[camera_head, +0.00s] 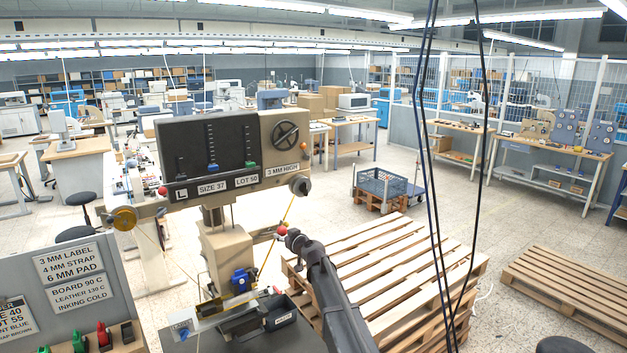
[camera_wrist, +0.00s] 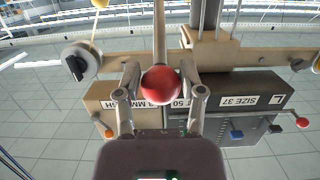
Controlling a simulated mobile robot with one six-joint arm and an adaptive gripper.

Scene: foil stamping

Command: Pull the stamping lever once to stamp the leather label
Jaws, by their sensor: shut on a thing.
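The stamping machine (camera_head: 215,140) stands left of centre in the head view, with a dark slider panel marked "SIZE 37", "LOT 50" and "3 MM HIGH". It appears upside down in the wrist view (camera_wrist: 245,85). The lever's red ball knob (camera_head: 282,231) is on the machine's right side, below the panel. In the wrist view the red knob (camera_wrist: 160,86) sits between the two fingers of my gripper (camera_wrist: 161,90), with its rod running away behind it. My gripper (camera_head: 290,236) is shut on the knob. I cannot make out the leather label.
A grey sign board (camera_head: 70,275) with text stands at lower left, with coloured stamps before it. A small dark bin (camera_head: 281,315) sits beside the machine's base. Wooden pallets (camera_head: 400,270) lie on the floor to the right. Black cables (camera_head: 428,130) hang at right.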

